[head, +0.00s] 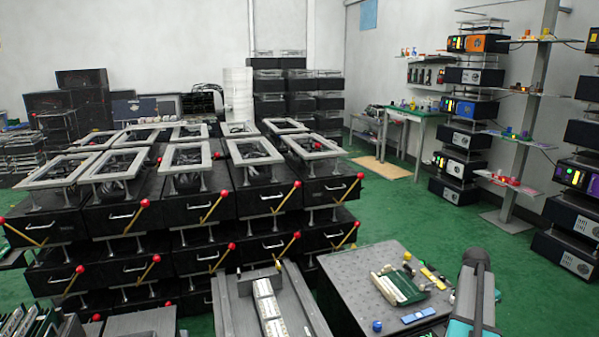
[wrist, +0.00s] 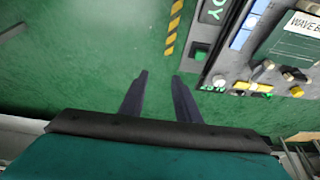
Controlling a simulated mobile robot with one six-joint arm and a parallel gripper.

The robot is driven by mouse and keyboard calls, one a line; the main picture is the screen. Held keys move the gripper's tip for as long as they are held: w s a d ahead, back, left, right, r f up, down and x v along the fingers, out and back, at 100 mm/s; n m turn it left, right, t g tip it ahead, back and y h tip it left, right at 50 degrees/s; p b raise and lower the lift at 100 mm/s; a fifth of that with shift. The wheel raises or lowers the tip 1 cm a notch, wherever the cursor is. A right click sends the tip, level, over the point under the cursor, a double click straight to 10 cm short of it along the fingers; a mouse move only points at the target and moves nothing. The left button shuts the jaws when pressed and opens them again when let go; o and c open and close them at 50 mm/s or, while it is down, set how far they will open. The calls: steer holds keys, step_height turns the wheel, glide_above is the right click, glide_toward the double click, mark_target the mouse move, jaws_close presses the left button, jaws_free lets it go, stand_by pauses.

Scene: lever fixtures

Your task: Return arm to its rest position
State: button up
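My gripper (wrist: 160,76) shows in the wrist view with its two dark fingers apart and only green floor between them. It is open and empty. In the head view my arm, grey with a teal part, rises at the lower right beside a grey perforated table. The fingers cannot be made out there. Black lever fixtures (head: 282,203) with yellow, red-knobbed levers are stacked at the left and centre of the head view, apart from my arm.
The perforated table (head: 345,275) carries a green-and-white board (head: 400,285) and small parts. A control panel (wrist: 270,75) with knobs is at the right of the wrist view, near the fingers. Device racks (head: 460,135) stand at right. Green floor (head: 390,215) is clear beyond the table.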

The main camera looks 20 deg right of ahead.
steer(key=w+a+f+n+p, duration=0.1)
steer(key=w+a+f, duration=0.2)
steer(key=a, duration=0.3)
steer(key=w+a+f+n+y, duration=0.1)
steer(key=w+a+f, duration=0.25)
steer(key=a, duration=0.25)
steer(key=w+a+f+n+p, duration=0.1)
steer(key=w+a+f, duration=0.2)
steer(key=a+f, duration=0.15)
steer(key=s+a+f+n+g+p, duration=0.1)
steer(key=a+f, duration=0.3)
steer(key=a, duration=0.3)
steer(key=s+a+f+n+y, duration=0.1)
steer(key=a+f+n, duration=0.15)
steer(key=a, duration=0.45)
steer(key=s+a+f+g+p, duration=0.1)
steer(key=a+f, duration=0.3)
steer(key=a, duration=0.4)
steer(key=s+a+f+n+g+y+p, duration=0.1)
steer(key=s+a+f+n, duration=0.1)
steer(key=s+a+f, duration=0.35)
steer(key=s+a+f+n+g, duration=0.1)
steer(key=s+a+f+n, duration=0.15)
steer(key=s+a, duration=0.6)
steer(key=s+a+n+g+y, duration=0.1)
steer(key=s+a+n, duration=0.6)
steer(key=s+a, duration=0.3)
steer(key=shift+s+a+f+p, duration=0.15)
steer(key=shift+s+a+p, duration=0.15)
steer(key=shift+s, duration=0.95)
